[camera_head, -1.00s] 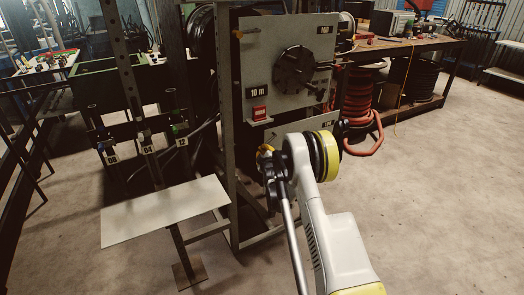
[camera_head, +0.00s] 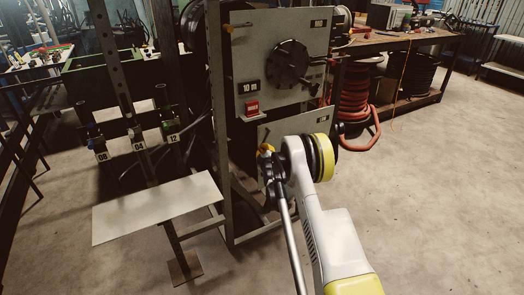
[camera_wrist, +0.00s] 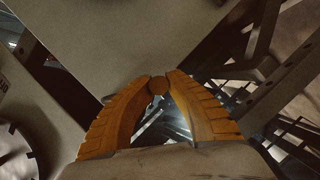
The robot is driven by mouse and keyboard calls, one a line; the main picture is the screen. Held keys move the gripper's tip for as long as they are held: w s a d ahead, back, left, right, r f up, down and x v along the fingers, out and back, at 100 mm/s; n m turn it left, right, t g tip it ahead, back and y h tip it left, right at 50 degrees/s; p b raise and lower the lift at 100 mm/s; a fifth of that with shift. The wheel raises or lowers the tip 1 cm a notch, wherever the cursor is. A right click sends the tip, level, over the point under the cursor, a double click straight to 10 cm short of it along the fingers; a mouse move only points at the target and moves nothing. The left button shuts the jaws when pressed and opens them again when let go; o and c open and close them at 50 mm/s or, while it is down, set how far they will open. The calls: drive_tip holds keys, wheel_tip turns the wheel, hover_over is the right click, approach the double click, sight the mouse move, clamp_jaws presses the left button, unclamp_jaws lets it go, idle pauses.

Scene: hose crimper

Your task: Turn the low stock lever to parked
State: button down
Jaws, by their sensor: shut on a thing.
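The low stock lever shows in the wrist view as a small brown round end (camera_wrist: 157,86) between my fingertips; the rest of it is hidden. My gripper (camera_wrist: 158,82) has two orange ribbed fingers, closed on that end from both sides. In the head view, my gripper (camera_head: 266,150) is a small orange patch at the upper left of the lower grey panel (camera_head: 303,124), mostly hidden by my arm. I cannot make out the lever or its angle there.
An upper grey panel (camera_head: 262,52) carries a black disc (camera_head: 289,64), a red tag (camera_head: 252,107) and another orange lever (camera_head: 232,28). A metal frame post (camera_head: 219,150) stands left of my gripper. A pale shelf plate (camera_head: 155,207) juts out at left. Floor at right is clear.

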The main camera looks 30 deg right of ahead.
drive_tip(key=shift+s+d+f, duration=0.1)
drive_tip(key=shift+d, duration=0.05)
drive_tip(key=c, duration=1.3)
unclamp_jaws()
drive_tip(key=shift+d, duration=0.15)
drive_tip(key=shift+s+a, duration=0.2)
drive_tip(key=v, duration=1.1)
drive_tip(key=shift+s, duration=0.25)
